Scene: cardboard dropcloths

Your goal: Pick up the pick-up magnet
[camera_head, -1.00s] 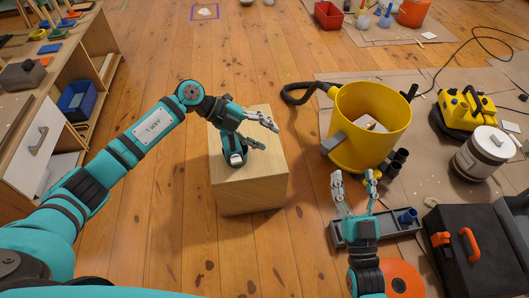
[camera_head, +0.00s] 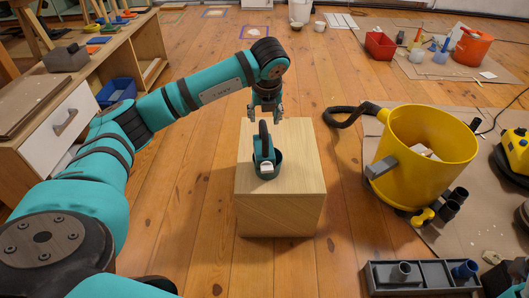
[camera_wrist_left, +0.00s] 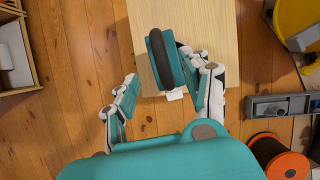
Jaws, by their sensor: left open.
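The pick-up magnet (camera_head: 264,157), a teal body with a dark upright handle, stands on the top of a pale wooden block (camera_head: 281,214). In the left wrist view the magnet (camera_wrist_left: 164,58) shows from above, with its dark handle running along it. My left gripper (camera_head: 265,117) is open and points down just above the magnet's handle. In the left wrist view its two fingers lie on either side of the magnet, the right one looking nearer. I cannot tell whether they touch it.
A yellow bucket (camera_head: 418,150) with a black hose (camera_head: 352,114) stands right of the block. A grey tray (camera_head: 425,279) lies at the front right. A wooden shelf (camera_head: 137,70) with a blue bin (camera_head: 117,91) stands at the left. Bare floor surrounds the block.

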